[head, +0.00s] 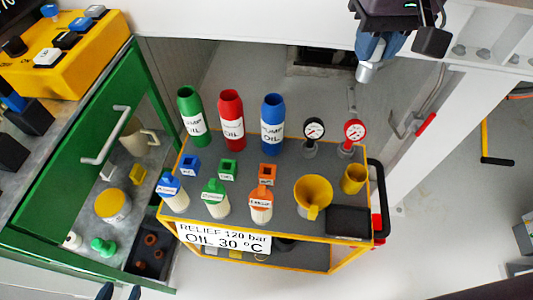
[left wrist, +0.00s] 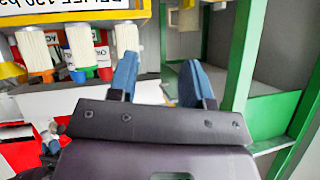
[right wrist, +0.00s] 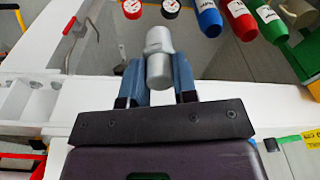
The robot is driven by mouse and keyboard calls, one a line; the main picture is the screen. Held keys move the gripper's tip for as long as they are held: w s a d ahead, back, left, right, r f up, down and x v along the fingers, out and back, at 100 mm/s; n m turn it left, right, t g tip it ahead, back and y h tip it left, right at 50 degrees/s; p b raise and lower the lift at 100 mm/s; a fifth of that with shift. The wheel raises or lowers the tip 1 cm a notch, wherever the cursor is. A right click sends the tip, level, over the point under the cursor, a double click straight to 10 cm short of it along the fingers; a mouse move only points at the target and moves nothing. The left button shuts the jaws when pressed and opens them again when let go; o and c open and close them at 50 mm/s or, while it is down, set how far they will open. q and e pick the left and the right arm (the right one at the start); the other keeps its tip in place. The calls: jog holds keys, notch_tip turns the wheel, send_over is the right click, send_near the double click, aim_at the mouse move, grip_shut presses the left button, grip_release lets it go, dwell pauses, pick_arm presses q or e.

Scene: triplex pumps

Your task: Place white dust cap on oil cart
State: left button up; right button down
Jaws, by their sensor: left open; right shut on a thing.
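The oil cart (head: 290,165) stands in the middle of the head view, with a grey deck and yellow rim. My right gripper (head: 368,57) is above and behind the cart's right part. In the right wrist view it (right wrist: 158,78) is shut on a pale grey-white cylindrical thing (right wrist: 158,58) with a wider collar; I cannot tell whether this is the dust cap. A small white cap-like piece (head: 72,240) sits on the green cabinet's shelf. My left gripper (head: 120,291) shows only its fingertips at the head view's bottom edge; in the left wrist view (left wrist: 158,75) it is open and empty.
The deck carries oil bottles, small coloured blocks, a yellow funnel (head: 313,195), two gauges (head: 314,131) and a dark tray (head: 348,222). The green cabinet (head: 75,150) stands left, with a yellow button box (head: 65,45).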

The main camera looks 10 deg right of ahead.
notch_tip(320, 180, down, 6)
jog(key=w+b, duration=0.2)
jog(key=b, duration=0.1)
jog(key=p, duration=1)
send_over(310, 161)
jog(key=s+a, duration=0.2)
jog(key=s, duration=0.2)
notch_tip(310, 161, down, 7)
jog(key=shift+m, duration=0.5)
notch_tip(310, 161, down, 21)
jog(key=b, duration=0.4)
jog(key=shift+d, duration=0.1)
jog(key=shift+f, duration=0.3)
pick_arm(q)
jog(key=s+f, duration=0.1)
jog(key=s+f+n+g, duration=0.1)
jog(key=s+f+g, duration=0.1)
jog(key=f, duration=0.1)
jog(key=shift+s+a, duration=0.25)
jog(key=shift+a, duration=0.15)
pick_arm(e)
jog(key=shift+r, duration=0.1)
